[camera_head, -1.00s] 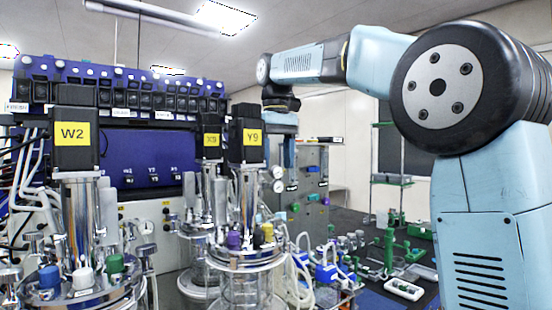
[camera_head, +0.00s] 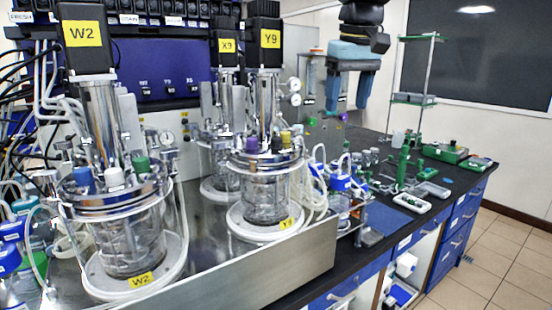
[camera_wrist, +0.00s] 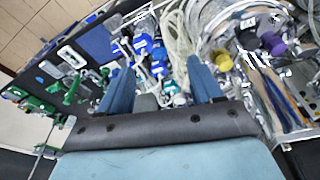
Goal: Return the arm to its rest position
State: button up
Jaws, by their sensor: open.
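My gripper (camera_head: 348,96) hangs in the upper middle right of the head view, fingers pointing down, above the back of the black bench. Its two blue fingers stand apart with nothing between them. The rest of my arm is mostly out of the head view. In the wrist view my gripper (camera_wrist: 162,84) shows its two spread fingers over blue-capped bottles and tubing, touching nothing that I can make out.
Glass bioreactors W2 (camera_head: 128,240) and Y9 (camera_head: 268,190) stand left of my gripper, with X9 (camera_head: 222,165) behind. Green labware (camera_head: 404,165) and a wire rack (camera_head: 428,75) stand on the bench at right. The tiled floor (camera_head: 500,255) at right is clear.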

jog(key=s+d+f+m+t, duration=0.1)
jog(key=s+d+f+m, duration=0.1)
jog(key=s+d+f, duration=0.2)
jog(key=s+d+f+m+t, duration=0.1)
jog(key=s+d+f, duration=0.4)
jog(key=s+f, duration=0.6)
notch_tip(320, 180, down, 3)
jog(key=shift+s+r+m+t, duration=0.1)
jog(key=shift+s+m+t, duration=0.25)
jog(key=shift+t, duration=0.25)
